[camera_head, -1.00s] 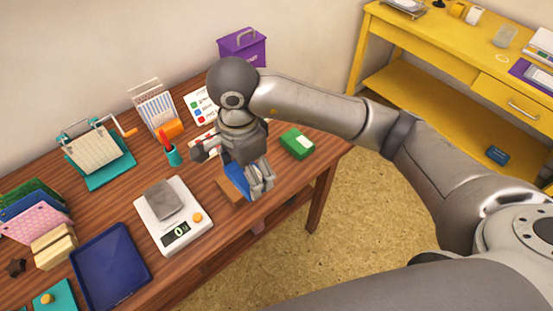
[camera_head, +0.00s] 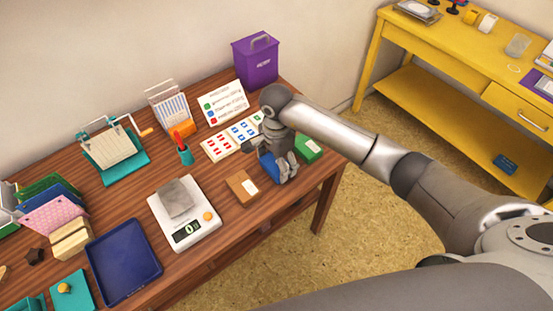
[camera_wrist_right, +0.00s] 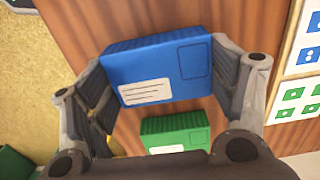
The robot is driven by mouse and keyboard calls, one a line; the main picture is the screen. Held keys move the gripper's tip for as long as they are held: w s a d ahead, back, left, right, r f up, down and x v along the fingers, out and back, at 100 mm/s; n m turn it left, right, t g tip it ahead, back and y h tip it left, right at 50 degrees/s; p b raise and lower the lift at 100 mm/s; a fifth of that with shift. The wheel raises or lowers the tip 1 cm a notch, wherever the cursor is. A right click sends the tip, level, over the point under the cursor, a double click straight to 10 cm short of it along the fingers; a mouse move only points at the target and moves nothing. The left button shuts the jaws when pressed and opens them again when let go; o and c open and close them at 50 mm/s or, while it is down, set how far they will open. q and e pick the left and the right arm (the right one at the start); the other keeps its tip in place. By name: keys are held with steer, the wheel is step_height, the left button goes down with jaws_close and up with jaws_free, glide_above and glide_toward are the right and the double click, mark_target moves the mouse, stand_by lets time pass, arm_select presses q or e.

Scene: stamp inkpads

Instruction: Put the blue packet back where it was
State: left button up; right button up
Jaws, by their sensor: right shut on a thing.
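The blue packet (camera_head: 267,166) is in my right gripper (camera_head: 279,169), between the brown packet (camera_head: 242,186) and the green packet (camera_head: 308,150) near the table's right front edge. In the right wrist view the blue packet (camera_wrist_right: 155,70) lies between the two fingers of the right gripper (camera_wrist_right: 165,85), which are shut on its sides. Its white label and darker square face the camera. The gripper hides part of it in the head view. Whether it touches the table is unclear. My left gripper is not in view.
The green packet (camera_wrist_right: 175,134) is close by the blue one in the wrist view. A white scale (camera_head: 186,221) with a grey block stands to the left. Cards with coloured squares (camera_head: 219,146) and a purple bin (camera_head: 256,62) are behind.

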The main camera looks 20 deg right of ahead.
steer(key=shift+f, duration=0.2)
steer(key=o, duration=0.6)
steer(key=shift+f, duration=0.1)
steer(key=o, duration=0.5)
steer(key=shift+r, duration=0.5)
step_height(320, 180, up, 12)
steer(key=shift+f+b, duration=0.25)
steer(key=shift+b, duration=0.75)
